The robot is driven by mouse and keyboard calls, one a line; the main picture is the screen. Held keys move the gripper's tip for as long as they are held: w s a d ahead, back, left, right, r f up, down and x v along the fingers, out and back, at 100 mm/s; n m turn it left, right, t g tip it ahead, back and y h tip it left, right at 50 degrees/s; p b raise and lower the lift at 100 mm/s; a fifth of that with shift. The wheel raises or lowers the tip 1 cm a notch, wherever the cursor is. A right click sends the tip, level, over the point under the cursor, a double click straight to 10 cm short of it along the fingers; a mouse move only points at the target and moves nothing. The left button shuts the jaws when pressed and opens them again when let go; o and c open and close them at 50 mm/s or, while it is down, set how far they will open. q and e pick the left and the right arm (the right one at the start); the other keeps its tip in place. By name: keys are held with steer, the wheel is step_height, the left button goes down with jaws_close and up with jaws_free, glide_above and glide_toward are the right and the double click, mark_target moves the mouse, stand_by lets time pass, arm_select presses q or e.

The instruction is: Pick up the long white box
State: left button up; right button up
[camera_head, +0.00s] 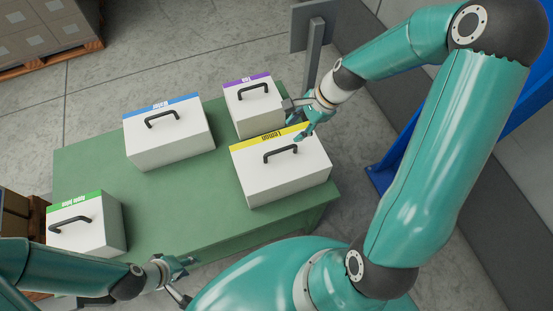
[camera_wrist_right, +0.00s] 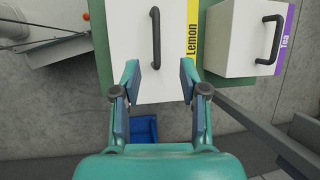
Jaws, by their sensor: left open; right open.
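Several white boxes with black top handles stand on a green table. The yellow-striped Lemon box (camera_head: 282,178) is a long one at the table's right side; it also shows in the right wrist view (camera_wrist_right: 172,65). The blue-striped box (camera_head: 172,143) at the back left is also long. My right gripper (camera_head: 297,120) is open and empty, over the far edge of the Lemon box. In the right wrist view its fingers (camera_wrist_right: 160,79) are apart across the box's near end, short of the handle. My left gripper (camera_head: 188,281) is open and empty by the table's front edge.
The smaller purple-striped Tea box (camera_head: 253,108) stands just beyond the Lemon box, near my right gripper. A green-striped box (camera_head: 87,228) stands at the front left. The table's middle (camera_head: 180,205) is clear. A grey post (camera_head: 313,55) rises behind the table.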

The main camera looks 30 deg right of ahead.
mark_target(281, 149)
steer(key=x, duration=0.3)
steer(key=b+x, duration=0.1)
steer(key=x, duration=0.5)
steer(key=shift+s+d+f, duration=0.15)
steer(key=shift+s+d, duration=0.2)
steer(key=shift+d, duration=0.05)
steer(key=x, duration=0.1)
steer(key=b+x, duration=0.2)
steer(key=x, duration=0.1)
steer(key=shift+d+f, duration=0.25)
steer(key=shift+d, duration=0.05)
steer(key=shift+w+a+f, duration=0.1)
steer(key=shift+a+f, duration=0.1)
steer(key=shift+f, duration=0.15)
jaws_close()
steer(key=shift+r, duration=0.15)
